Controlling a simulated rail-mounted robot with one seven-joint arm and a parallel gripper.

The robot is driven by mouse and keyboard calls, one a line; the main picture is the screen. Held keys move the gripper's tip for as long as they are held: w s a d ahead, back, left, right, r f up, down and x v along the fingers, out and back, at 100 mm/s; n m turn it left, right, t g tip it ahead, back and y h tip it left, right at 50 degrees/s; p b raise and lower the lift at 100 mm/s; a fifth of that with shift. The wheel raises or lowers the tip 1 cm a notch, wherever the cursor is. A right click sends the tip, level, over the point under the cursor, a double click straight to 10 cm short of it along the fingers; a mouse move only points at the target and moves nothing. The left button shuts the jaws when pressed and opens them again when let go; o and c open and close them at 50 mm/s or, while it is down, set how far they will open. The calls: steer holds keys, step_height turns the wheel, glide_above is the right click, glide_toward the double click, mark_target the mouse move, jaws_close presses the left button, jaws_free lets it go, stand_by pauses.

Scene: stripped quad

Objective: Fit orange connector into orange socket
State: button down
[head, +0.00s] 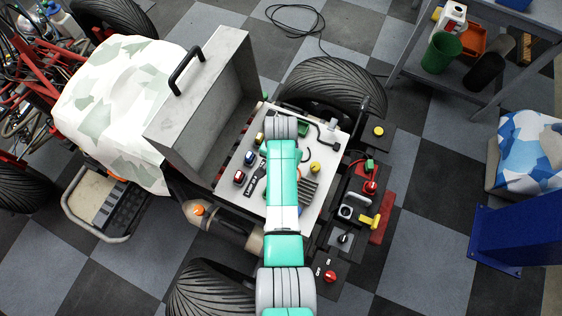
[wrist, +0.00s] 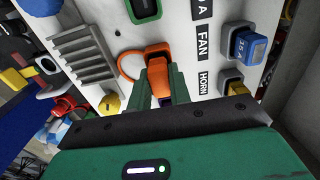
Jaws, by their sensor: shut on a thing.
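The orange connector (wrist: 157,68) is in the wrist view, between the two green fingers of my gripper (wrist: 161,84), which is shut on it. An orange loop, like a cable, curves from its left side. The connector is close against the white panel (wrist: 187,45). The orange socket cannot be made out apart from the connector, so I cannot tell whether the connector is seated. In the head view my arm covers the gripper and the connector.
A blue 15 A plug (wrist: 248,47) and a yellow plug (wrist: 236,87) sit right of the connector. A grey finned block (wrist: 82,55) and a yellow knob (wrist: 109,104) are to its left. In the head view a raised metal lid (head: 205,100) stands left of the panel.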

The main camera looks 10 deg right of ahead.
steer(key=shift+f, duration=0.15)
steer(key=c, duration=1.2)
jaws_free()
step_height(320, 180, up, 8)
steer(key=shift+f+p, duration=0.1)
steer(key=shift+p, duration=1.15)
